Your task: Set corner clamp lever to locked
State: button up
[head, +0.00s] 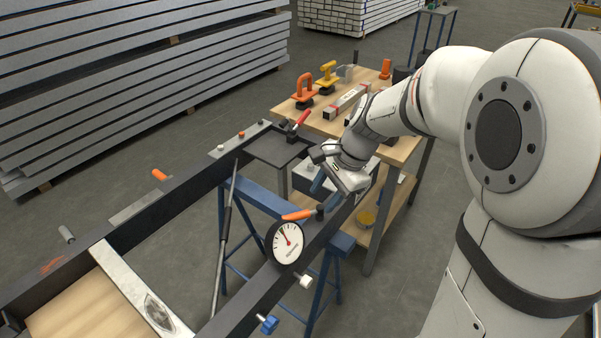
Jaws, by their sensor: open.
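A toggle clamp with a red lever (302,118) and a black body sits at the far corner of the dark frame (180,190). Its lever is tilted, rising to the right. My gripper (319,158) is open, to the right of and nearer than this clamp, apart from the red lever. It is above the frame's right rail; its fingers are small and partly hidden by its own white body. Whether the gripper touches the blue bar cannot be told.
A round dial gauge (287,242) stands on the right rail. Blue trestles (262,198) support the frame. A wooden bench (365,105) with orange and yellow tools stands behind. Stacked metal beams fill the back left.

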aim_at(300, 214)
jog(key=w+a+f+m, duration=0.1)
jog(key=f, duration=0.2)
jog(key=w+a+f+b, duration=0.1)
jog(key=a+f, duration=0.1)
jog(key=f, duration=0.1)
jog(key=w+a+f+m, duration=0.1)
jog(key=f, duration=0.2)
jog(key=shift+w+a+f+m+y+b, duration=0.3)
jog(key=shift+w+a+y, duration=0.05)
jog(key=shift+a+y, duration=0.05)
jog(key=shift+c, duration=0.3)
grip_shut()
